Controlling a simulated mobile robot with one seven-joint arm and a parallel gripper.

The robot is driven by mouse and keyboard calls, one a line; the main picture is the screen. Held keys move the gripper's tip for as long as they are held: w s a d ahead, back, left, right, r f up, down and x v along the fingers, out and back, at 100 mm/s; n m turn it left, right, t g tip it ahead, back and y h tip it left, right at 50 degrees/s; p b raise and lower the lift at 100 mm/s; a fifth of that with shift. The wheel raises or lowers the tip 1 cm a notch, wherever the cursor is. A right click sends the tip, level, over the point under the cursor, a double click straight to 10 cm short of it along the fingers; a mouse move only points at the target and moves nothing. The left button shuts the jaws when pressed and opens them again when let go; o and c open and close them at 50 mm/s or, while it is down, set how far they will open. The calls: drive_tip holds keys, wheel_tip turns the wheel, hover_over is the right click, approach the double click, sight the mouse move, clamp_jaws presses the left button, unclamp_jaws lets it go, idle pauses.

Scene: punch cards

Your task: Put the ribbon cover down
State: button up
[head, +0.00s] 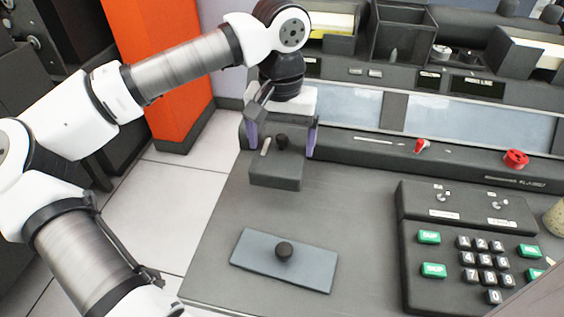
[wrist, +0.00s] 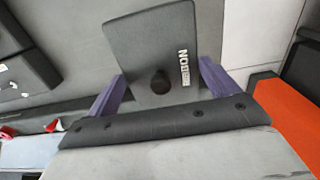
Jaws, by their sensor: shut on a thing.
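The ribbon cover (head: 275,178) is a dark grey block with a small black knob and a light label on top. My gripper (head: 282,150) is shut on it, with purple fingers at its two sides, at the back left of the desk. In the wrist view the cover (wrist: 150,42) lies between the fingers, with its dark knob and partly readable white lettering showing. Whether its underside touches the desk I cannot tell.
A blue-grey plate (head: 252,262) with a black knob lies on the desk (head: 365,210) in front. A keypad panel (head: 420,290) stands at the right. The machine (head: 360,150) with red knobs runs along the back. The desk's left edge drops to the tiled floor.

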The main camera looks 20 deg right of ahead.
sight(281, 162)
drive_tip(key=shift+f, duration=3)
drive_tip(key=shift+f+b, duration=0.1)
drive_tip(key=shift+b, duration=0.25)
drive_tip(key=o, duration=0.9)
drive_tip(key=shift+c, duration=0.2)
wheel_tip(281, 162, up, 12)
drive_tip(key=shift+r+p, duration=0.1)
drive_tip(key=shift+p, duration=0.6)
